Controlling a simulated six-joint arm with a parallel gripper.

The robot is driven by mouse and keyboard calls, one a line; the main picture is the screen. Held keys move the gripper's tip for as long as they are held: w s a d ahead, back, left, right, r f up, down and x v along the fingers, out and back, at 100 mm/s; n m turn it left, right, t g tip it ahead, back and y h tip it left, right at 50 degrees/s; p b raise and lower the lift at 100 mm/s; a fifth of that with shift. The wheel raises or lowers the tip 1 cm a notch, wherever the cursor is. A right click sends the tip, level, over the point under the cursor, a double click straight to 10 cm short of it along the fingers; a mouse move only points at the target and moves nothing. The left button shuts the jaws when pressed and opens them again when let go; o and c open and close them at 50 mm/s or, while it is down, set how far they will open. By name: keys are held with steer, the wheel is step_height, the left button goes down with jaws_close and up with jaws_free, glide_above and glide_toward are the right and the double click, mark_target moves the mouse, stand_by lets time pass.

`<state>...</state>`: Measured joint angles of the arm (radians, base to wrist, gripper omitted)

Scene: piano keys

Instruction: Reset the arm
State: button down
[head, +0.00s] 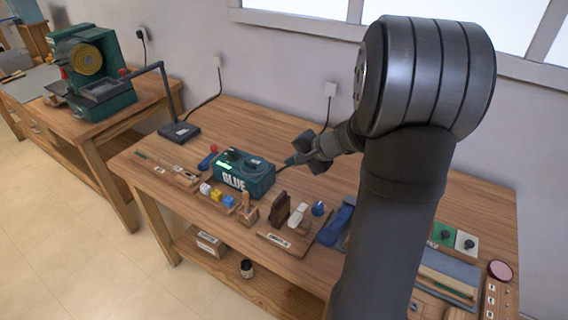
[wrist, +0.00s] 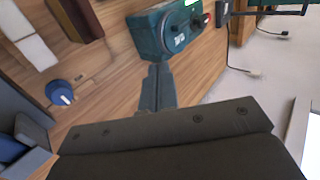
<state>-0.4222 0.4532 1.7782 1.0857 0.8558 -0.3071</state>
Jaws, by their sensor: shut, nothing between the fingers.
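My gripper (head: 291,161) is held above the wooden workbench (head: 250,118), just right of the green glue machine (head: 262,180) in the head view. Its fingers point left toward the machine. In the wrist view my gripper (wrist: 158,72) is shut with its fingers together and nothing between them. The glue machine (wrist: 160,32) stands just beyond the fingertips there; I cannot tell whether they touch it. My arm's large dark links fill the right half of the head view and hide part of the bench. No piano keys are recognisable.
Coloured cubes (head: 217,195) and small wooden pieces line the bench front. A blue knob (head: 318,208) and a blue tool (head: 337,222) lie right of them. A lamp-like stand (head: 180,131) is at back left. The bench behind the glue machine is clear.

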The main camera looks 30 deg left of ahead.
steer(key=shift+d+r, duration=0.2)
glide_toward(256, 167)
step_height(256, 167, down, 4)
steer(key=a, duration=0.3)
steer(key=shift+a+f, duration=0.1)
steer(key=shift+f, duration=0.1)
steer(key=shift+a, duration=0.8)
steer(key=shift+d, duration=0.1)
